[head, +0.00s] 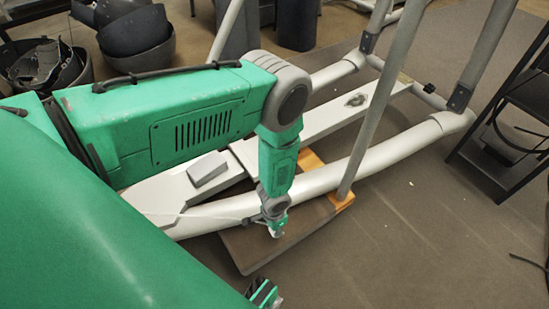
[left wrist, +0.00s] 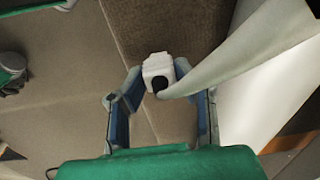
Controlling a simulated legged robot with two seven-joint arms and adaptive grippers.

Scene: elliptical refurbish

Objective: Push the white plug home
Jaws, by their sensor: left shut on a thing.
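The white plug (left wrist: 157,66) is a small blocky piece with a dark round spot on its near side. In the left wrist view it sits between the fingertips of my left gripper (left wrist: 158,78), which is shut on it. A pale grey tube (left wrist: 245,58) comes in from the right and its narrow end reaches close beside the plug; I cannot tell whether they touch. In the head view my left gripper (head: 276,229) points down over a brown board, in front of the tube, and the plug is too small to make out clearly. My right gripper (head: 263,294) shows only partly at the bottom edge.
The elliptical's long grey frame tube (head: 380,156) runs behind my left gripper, with an upright pole (head: 370,100) to the right. The brown board (head: 250,254) lies below. A black shelf (head: 510,110) stands at right; dark bins (head: 135,38) stand back left. Front right floor is mostly clear.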

